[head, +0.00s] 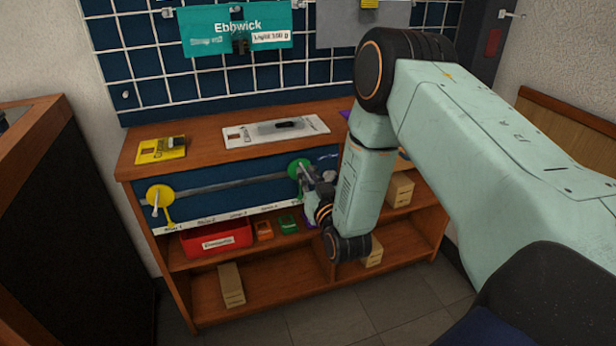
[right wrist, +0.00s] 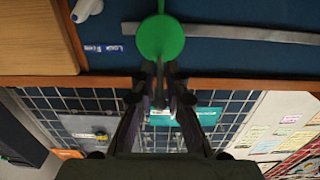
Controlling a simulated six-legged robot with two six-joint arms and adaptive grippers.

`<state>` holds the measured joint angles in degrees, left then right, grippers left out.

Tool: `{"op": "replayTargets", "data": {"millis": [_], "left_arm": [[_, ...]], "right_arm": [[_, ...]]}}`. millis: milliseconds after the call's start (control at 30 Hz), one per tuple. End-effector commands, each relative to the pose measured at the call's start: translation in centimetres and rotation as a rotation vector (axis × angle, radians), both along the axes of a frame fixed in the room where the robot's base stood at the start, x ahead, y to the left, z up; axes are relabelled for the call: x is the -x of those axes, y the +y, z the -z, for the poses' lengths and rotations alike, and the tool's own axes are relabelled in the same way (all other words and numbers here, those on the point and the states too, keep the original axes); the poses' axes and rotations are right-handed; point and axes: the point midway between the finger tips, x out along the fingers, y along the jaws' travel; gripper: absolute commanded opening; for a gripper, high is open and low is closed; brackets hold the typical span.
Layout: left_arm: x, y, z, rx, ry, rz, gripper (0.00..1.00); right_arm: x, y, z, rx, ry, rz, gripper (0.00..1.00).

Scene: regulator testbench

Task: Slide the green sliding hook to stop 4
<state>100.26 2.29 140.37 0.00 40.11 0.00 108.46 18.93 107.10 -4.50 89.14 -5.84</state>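The green sliding hook (head: 298,168) has a round green disc and sits on the grey rail (head: 230,183) of the blue panel, towards its right part. In the right wrist view its disc (right wrist: 161,38) lies just ahead of my fingertips, with a green stem running up from it. My right gripper (head: 310,181) is at the hook. In the wrist view its fingers (right wrist: 160,72) are drawn close together around a thin peg in front of the disc. Small labels on the white strip (head: 207,220) below the rail are too blurred to read surely, and my arm hides its right end. My left gripper is not in view.
A yellow hook (head: 160,194) sits at the rail's left end. The rail between the two hooks is clear. A red bin (head: 216,238) and small orange and green items (head: 289,225) stand on the shelf below. A yellow item (head: 161,150) and a white board (head: 275,131) lie on top.

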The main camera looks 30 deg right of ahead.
Motion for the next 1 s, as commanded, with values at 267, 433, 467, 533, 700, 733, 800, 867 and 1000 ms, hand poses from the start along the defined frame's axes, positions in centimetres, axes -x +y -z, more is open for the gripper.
{"op": "replayTargets", "data": {"millis": [267,433,467,533,700,733,800,867,1000], "left_arm": [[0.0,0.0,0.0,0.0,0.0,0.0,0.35],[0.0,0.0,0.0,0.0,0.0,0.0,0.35],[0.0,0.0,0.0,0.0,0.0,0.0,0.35],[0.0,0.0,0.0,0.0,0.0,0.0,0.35],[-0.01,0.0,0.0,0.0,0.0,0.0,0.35],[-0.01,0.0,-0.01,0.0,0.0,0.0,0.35],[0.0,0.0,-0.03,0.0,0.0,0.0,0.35],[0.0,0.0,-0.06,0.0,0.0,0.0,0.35],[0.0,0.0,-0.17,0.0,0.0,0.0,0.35]], "right_arm": [[0.02,-0.01,0.03,0.0,0.001,0.0,0.0],[0.03,-0.01,0.05,0.0,0.001,0.0,0.0],[0.03,-0.01,0.05,0.0,0.001,0.0,0.0],[0.03,-0.01,0.05,0.0,0.001,0.0,0.0],[0.04,-0.01,0.06,0.0,0.001,0.0,0.0],[0.04,-0.01,0.07,0.0,0.002,0.0,0.0],[0.05,-0.01,0.07,0.0,0.002,0.0,0.0],[0.05,0.0,0.06,0.0,0.002,0.0,0.0],[0.02,0.12,0.06,0.0,0.002,-0.001,0.0]]}}
